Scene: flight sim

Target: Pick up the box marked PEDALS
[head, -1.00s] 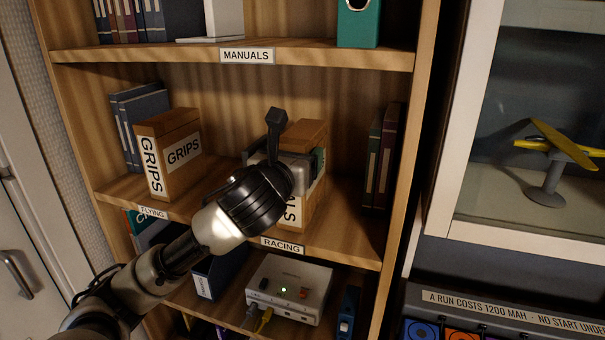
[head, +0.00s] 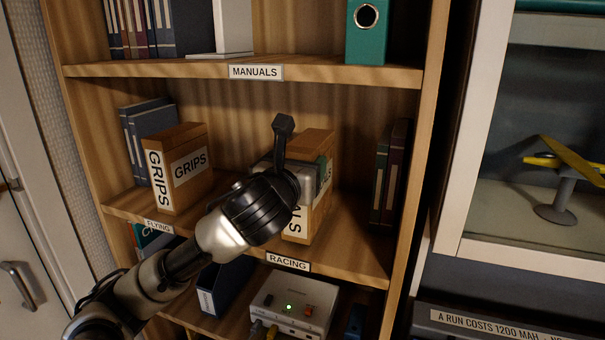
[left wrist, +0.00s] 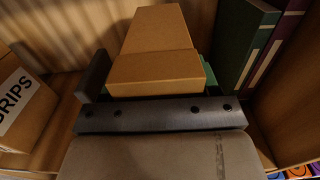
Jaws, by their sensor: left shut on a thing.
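The PEDALS box (head: 318,143) is a tan carton with a white label on the racing part of the middle shelf. Only the letters "ALS" show; the gripper hides the rest. My left gripper (head: 297,165) is shut on this box, with a dark finger standing up at its left side. In the left wrist view the box top (left wrist: 155,70) lies just beyond the gripper's dark bar, with one finger at its left. The far finger is mostly hidden. I cannot tell whether the box is clear of the shelf. My right gripper is not in view.
The GRIPS box (head: 187,165) stands to the left with blue binders behind it. Dark binders (head: 390,175) stand close on the right. The manuals shelf (head: 340,74) is above; a white device (head: 290,300) sits below. A glass cabinet is at right.

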